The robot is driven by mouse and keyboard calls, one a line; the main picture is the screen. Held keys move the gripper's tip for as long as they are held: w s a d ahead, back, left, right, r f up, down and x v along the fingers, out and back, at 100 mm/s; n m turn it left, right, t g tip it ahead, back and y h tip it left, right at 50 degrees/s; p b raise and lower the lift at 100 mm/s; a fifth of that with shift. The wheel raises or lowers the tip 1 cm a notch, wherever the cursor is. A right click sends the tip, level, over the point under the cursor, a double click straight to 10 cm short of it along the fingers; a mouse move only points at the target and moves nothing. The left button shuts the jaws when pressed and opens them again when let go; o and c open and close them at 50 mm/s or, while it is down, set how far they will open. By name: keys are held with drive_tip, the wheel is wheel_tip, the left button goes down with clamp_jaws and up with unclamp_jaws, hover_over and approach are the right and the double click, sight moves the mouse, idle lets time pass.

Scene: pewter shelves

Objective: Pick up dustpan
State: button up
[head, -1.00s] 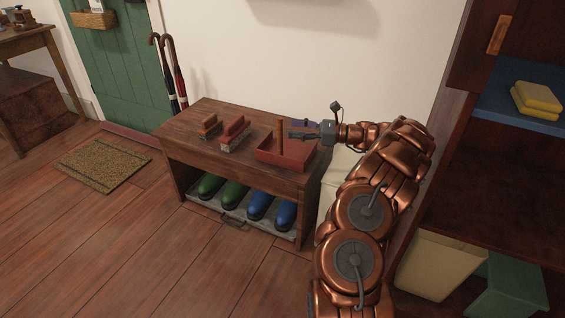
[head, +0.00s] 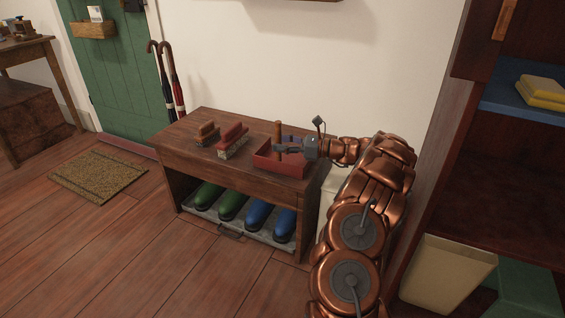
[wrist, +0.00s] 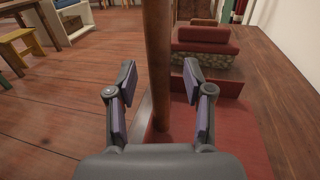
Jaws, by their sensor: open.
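The dustpan is a red pan (head: 292,168) with an upright brown wooden handle (head: 278,134), on the right end of the wooden bench. In the wrist view the handle (wrist: 157,60) rises between my finger pads, with a gap on each side, and the red pan (wrist: 225,135) spreads below and to the right. My gripper (head: 282,147) is open and level at the handle, above the pan; its two fingers also show in the wrist view (wrist: 160,82). The fingers partly cover the handle in the head view.
Two brushes, one red-topped (head: 232,138) and one brown (head: 206,134), stand left of the dustpan on the bench (head: 178,147). Shoes (head: 231,206) sit on the shelf below. The wall is behind; a dark shelf unit (head: 490,160) stands at right.

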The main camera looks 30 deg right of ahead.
drive_tip(key=shift+w+a, duration=0.4)
clamp_jaws()
idle(0.5)
